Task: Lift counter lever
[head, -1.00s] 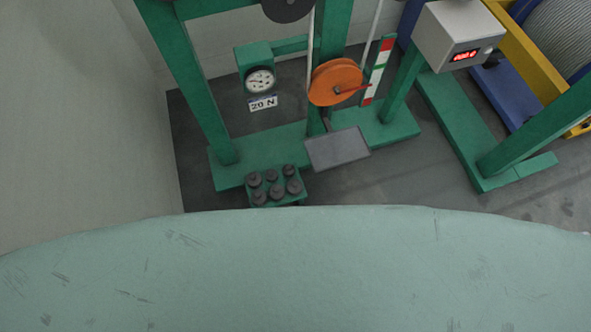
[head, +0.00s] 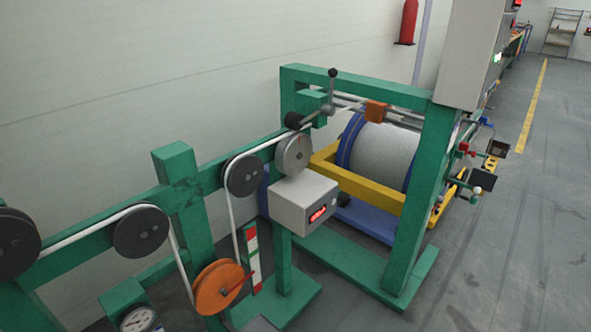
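The counter (head: 304,203) is a light grey box with a lit red display, fixed to a green post right of centre in the head view. Above it is a grey measuring wheel (head: 294,154), with a small black roller (head: 293,121) just over it at the cable. A short grey lever (head: 330,92) with a dark ball knob stands up to the right of the roller, by a green bracket; it looks like the counter lever. It stands nearly upright. Neither of my grippers shows in the view.
A white cable (head: 90,233) runs over dark pulleys (head: 141,231) and an orange pulley (head: 219,287) on the green frame. A cable drum (head: 378,151) sits behind the counter. A grey cabinet (head: 468,50) stands at upper right. Floor at right (head: 500,260) is clear.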

